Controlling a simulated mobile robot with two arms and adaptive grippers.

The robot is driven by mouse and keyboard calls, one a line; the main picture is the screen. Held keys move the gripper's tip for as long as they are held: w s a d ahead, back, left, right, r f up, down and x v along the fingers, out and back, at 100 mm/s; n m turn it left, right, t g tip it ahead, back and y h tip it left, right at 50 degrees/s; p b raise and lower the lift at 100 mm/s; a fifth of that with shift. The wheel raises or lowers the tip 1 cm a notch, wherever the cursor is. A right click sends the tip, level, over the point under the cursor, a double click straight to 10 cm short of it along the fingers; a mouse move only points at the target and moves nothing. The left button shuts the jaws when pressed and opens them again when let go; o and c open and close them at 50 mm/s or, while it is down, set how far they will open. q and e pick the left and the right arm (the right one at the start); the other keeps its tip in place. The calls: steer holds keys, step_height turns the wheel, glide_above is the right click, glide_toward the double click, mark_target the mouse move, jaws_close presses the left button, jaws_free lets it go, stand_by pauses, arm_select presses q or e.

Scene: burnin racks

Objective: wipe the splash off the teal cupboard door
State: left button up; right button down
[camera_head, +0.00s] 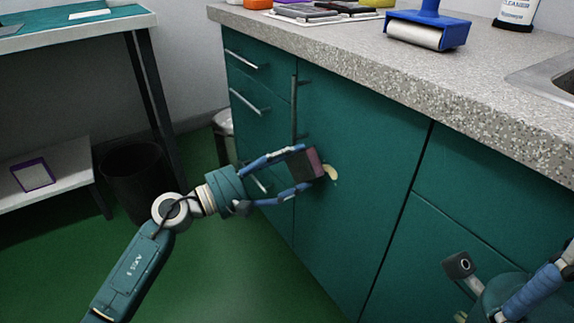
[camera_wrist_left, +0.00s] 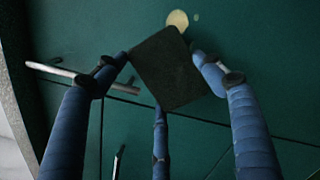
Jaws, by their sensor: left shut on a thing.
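The cream splash (camera_head: 331,173) is on the teal cupboard door (camera_head: 365,140), just right of the block in my left gripper. In the left wrist view the splash (camera_wrist_left: 178,20) shows beyond the block's far edge, with a small drop beside it. My left gripper (camera_head: 303,170) is shut on a dark block (camera_head: 299,166) with a maroon face, which looks like a sponge. The block (camera_wrist_left: 172,70) sits between the blue fingers, close to the door; I cannot tell whether it touches. My right gripper (camera_head: 490,280) is partly in view at the lower right, its jaws unclear.
The speckled counter (camera_head: 440,95) overhangs the door. A blue roller (camera_head: 428,28), a cleaner bottle (camera_head: 516,12) and a sink (camera_head: 550,75) are on top. Bar handles (camera_head: 294,110) stick out on the left. A black bin (camera_head: 135,180) stands at left on green floor.

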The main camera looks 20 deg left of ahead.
arm_select(q)
steer(key=shift+x, duration=0.95)
stand_by(0.5)
steer(key=shift+f, duration=0.1)
